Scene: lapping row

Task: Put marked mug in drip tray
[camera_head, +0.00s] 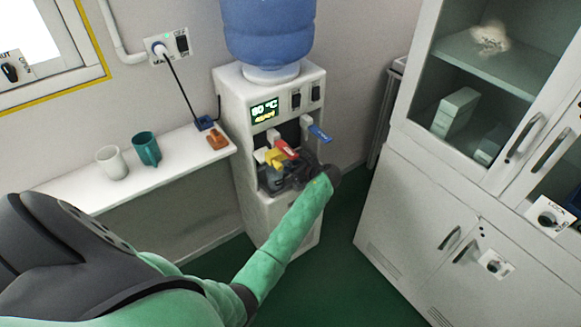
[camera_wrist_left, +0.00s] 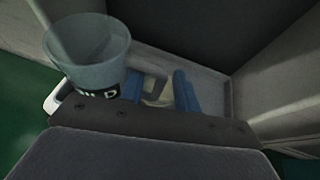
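In the head view my left gripper (camera_head: 298,174) is at the dispenser's recess below the taps. The mug (camera_head: 274,178) shows only partly there, behind the gripper. The drip tray is mostly hidden, and I cannot tell whether the mug rests on it. My right gripper is out of view.
The water dispenser (camera_head: 235,105) carries a blue bottle (camera_head: 268,30), a red tap (camera_head: 286,149) and a blue tap (camera_head: 319,132). A white mug (camera_head: 112,163) and a teal mug (camera_head: 146,149) stand on the shelf (camera_head: 85,192). A grey cabinet (camera_head: 420,190) stands at right.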

